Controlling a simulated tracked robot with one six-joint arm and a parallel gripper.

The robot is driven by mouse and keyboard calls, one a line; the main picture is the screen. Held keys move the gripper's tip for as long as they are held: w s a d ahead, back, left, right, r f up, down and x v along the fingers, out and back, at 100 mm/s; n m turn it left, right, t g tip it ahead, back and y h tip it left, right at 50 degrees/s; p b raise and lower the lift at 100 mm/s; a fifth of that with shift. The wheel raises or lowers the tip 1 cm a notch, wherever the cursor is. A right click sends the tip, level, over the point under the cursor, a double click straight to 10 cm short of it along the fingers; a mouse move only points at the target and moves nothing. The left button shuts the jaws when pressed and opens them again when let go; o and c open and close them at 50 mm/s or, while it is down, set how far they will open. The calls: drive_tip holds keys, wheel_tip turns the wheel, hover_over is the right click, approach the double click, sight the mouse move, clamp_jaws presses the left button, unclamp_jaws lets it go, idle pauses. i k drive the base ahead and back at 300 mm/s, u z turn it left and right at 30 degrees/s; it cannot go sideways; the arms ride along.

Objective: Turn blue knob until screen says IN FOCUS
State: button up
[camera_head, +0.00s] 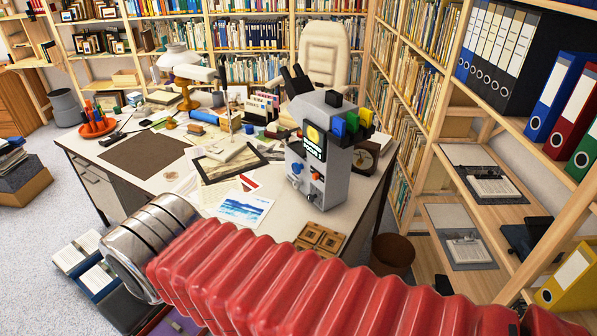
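A grey microscope-like device (333,180) stands upright near the right end of the cluttered desk (112,183). Its small dark screen (314,142) shows a yellow disc with light text below; the text is too small to read. The blue knob (297,168) is on the device's front, low on the left side. An orange knob (315,176) sits to its right. My red ribbed arm crosses the foreground and ends in metal rings at the left, well apart from the knob. No gripper fingers show.
Papers and a blue picture print (243,208) lie left of the device. A brown wooden panel (321,238) lies at the desk's front edge. A brown bin (392,255) stands right of the desk. Shelves with binders (558,95) line the right. Books and boxes cover floor at left.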

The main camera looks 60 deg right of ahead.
sight(297, 168)
drive_tip(key=i, duration=1)
drive_tip(key=z, duration=0.05)
